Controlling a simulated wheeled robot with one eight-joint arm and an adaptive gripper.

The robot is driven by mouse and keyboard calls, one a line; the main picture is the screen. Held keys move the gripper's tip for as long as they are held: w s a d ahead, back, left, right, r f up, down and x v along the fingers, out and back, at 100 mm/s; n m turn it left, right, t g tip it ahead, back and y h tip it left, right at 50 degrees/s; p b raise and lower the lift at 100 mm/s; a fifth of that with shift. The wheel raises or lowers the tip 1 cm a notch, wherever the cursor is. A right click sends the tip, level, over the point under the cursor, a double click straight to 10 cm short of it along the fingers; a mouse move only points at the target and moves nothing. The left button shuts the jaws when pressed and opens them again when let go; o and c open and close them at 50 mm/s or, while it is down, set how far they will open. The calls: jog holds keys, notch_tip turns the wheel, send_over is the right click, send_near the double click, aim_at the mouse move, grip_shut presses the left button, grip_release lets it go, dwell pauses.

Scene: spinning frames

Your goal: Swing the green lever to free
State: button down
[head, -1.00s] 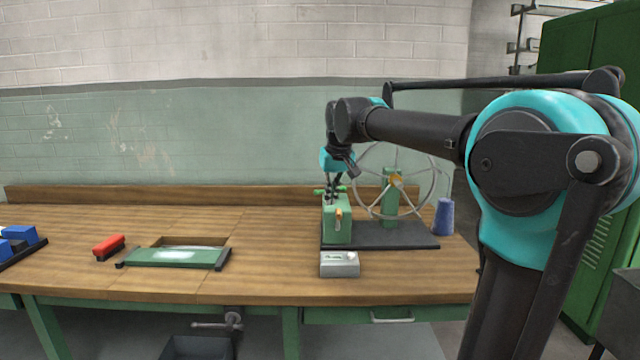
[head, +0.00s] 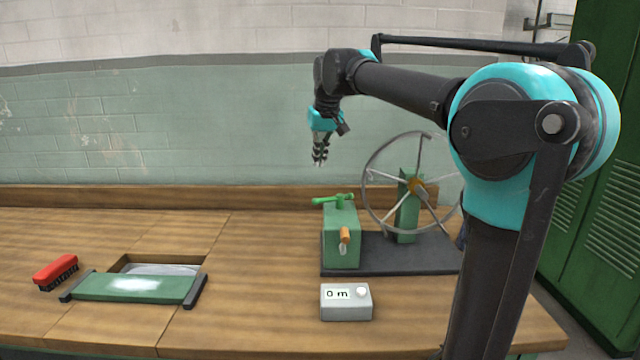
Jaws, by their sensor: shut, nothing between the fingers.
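The green lever (head: 333,200) lies roughly level on top of a green box-shaped head (head: 341,240) of the spinning frame. Its long end points left and a short knob stands up near its right end. An orange part with a pale tip (head: 344,237) sticks out of the box's front. My gripper (head: 319,163) is above and slightly left of the lever, pointing down, clear of it. Its fingers look close together and empty. No lettering for the lever's positions can be read.
A grey counter reading "0 m" (head: 346,302) sits in front. A red brush (head: 55,272) and a green plate (head: 133,287) beside a bench opening lie left. Bench between them is clear.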

jog(key=shift+w, duration=0.35)
jog(key=x, duration=1)
jog(key=shift+s+d+f, duration=0.1)
jog(key=shift+s+d, duration=0.15)
jog(key=shift+s, duration=0.35)
jog(key=shift+s+d+f, duration=0.15)
jog(key=shift+s+d, duration=0.05)
jog(key=shift+s, duration=0.45)
jog(key=shift+s+d+f, duration=0.1)
jog(key=shift+s+d, duration=0.15)
jog(key=shift+s, duration=0.35)
